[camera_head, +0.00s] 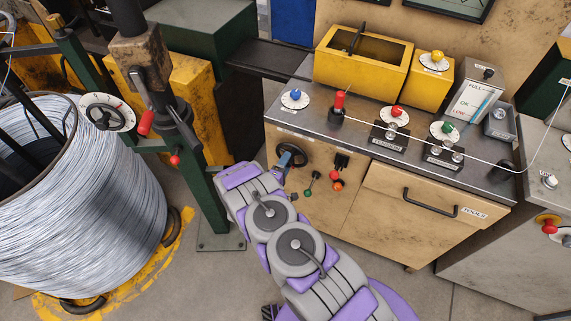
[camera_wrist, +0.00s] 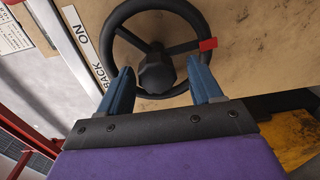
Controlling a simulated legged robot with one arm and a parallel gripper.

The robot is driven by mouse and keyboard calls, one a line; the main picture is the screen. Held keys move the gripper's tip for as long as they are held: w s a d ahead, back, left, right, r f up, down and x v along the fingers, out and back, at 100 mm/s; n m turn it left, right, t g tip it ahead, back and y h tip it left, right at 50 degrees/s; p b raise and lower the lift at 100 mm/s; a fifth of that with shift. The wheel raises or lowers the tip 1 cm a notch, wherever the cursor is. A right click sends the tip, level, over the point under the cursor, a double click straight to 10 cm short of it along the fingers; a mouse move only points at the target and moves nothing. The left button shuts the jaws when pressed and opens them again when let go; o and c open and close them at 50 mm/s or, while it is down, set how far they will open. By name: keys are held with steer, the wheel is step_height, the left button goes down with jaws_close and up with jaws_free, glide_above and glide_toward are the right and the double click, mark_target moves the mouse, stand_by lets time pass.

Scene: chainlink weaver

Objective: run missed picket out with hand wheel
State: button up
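A black hand wheel (camera_head: 291,155) with spokes sits on the front panel of the tan bench, at its left end. In the wrist view the hand wheel (camera_wrist: 140,16) fills the upper middle, with a dark hub and a red mark on its right rim. My gripper (camera_wrist: 165,82) is open, its two blue fingers on either side of the hub. I cannot tell whether the fingers touch the wheel. In the head view my gripper (camera_head: 280,173) is at the wheel, partly hidden by my arm. No picket can be made out clearly.
Small levers with green and red knobs (camera_head: 334,175) stick out right of the wheel. A drawer handle (camera_head: 444,206) lies further right. A wire coil (camera_head: 90,210) stands at left, beside a green post (camera_head: 205,190). Bare floor shows below.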

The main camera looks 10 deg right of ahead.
steer(key=shift+s+d, duration=0.1)
steer(key=p+v, duration=0.2)
steer(key=v, duration=1.5)
